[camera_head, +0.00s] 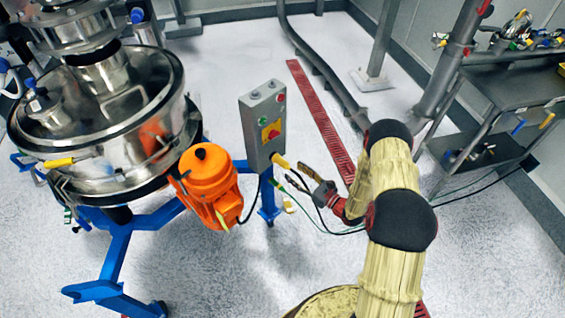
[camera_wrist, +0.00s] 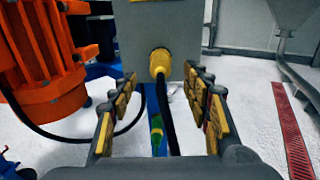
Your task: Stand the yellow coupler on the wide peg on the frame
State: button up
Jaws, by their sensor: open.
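A yellow coupler (camera_wrist: 160,63) with a black cable sits at the underside of the grey control box (camera_head: 263,120). It also shows in the head view (camera_head: 281,161). My gripper (camera_wrist: 160,82) is open, with one finger on each side of the coupler's line in the wrist view. No contact with the coupler is visible. In the head view my gripper (camera_head: 294,175) is just below and right of the box. The blue frame (camera_head: 118,254) stands under the sifter. I cannot clearly make out the wide peg on it.
An orange motor (camera_head: 209,183) is left of the box. A green-tipped connector (camera_wrist: 156,130) hangs below the coupler among loose cables. The steel sifter (camera_head: 110,120) is at left, a grey cart (camera_head: 510,85) at right.

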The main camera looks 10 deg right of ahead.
aim_at(281, 162)
jog(key=shift+f, duration=0.1)
dwell(0.3)
jog(key=shift+b+x, duration=0.9)
jog(key=shift+x, duration=3.55)
jog(key=shift+c, duration=0.5)
jog(key=c, duration=1.1)
grip_shut()
jog(key=shift+s+d, duration=0.1)
jog(key=shift+p+v, duration=0.3)
jog(key=shift+v, duration=2.55)
